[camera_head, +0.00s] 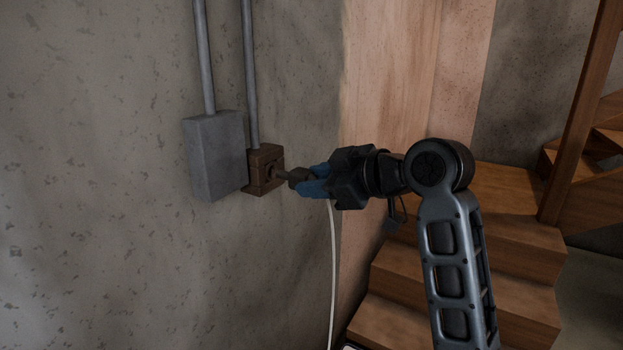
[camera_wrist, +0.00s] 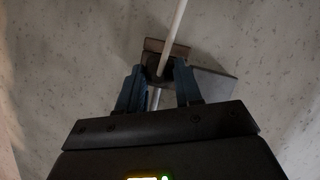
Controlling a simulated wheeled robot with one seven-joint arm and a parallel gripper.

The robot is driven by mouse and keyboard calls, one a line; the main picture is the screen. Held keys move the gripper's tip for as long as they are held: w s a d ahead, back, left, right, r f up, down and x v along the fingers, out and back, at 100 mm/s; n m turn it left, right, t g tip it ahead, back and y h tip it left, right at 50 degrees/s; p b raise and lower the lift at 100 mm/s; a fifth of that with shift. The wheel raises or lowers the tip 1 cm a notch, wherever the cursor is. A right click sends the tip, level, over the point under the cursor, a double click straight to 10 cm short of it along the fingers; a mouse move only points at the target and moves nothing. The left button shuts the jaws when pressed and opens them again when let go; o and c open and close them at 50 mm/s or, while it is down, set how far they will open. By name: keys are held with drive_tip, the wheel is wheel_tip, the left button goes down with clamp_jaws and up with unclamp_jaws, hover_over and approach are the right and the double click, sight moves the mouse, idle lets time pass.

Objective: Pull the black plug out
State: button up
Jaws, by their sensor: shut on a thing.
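The dark plug (camera_head: 298,177) is held at the tips of my gripper (camera_head: 312,181), whose blue fingers are shut on it. A thin, short piece spans the gap between the plug body and the brown wall socket (camera_head: 263,169); I cannot tell how deep it sits inside. A white cable (camera_head: 332,270) hangs down from beside the fingers. In the wrist view, the dark plug (camera_wrist: 159,70) lies between the two fingers of my gripper (camera_wrist: 157,74), with the socket (camera_wrist: 153,45) just behind it and the cable (camera_wrist: 174,25) crossing in front. The fingers partly hide the plug.
A grey metal box (camera_head: 214,155) is fixed to the concrete wall just left of the socket. Two conduits (camera_head: 250,75) run up from the boxes. Wooden stairs (camera_head: 480,230) stand at the right behind my arm. The wall below the boxes is clear.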

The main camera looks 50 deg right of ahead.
drive_tip(key=shift+s+d, duration=0.25)
drive_tip(key=shift+s, duration=0.9)
wheel_tip(320, 180, up, 8)
drive_tip(key=p, duration=0.7)
idle(0.5)
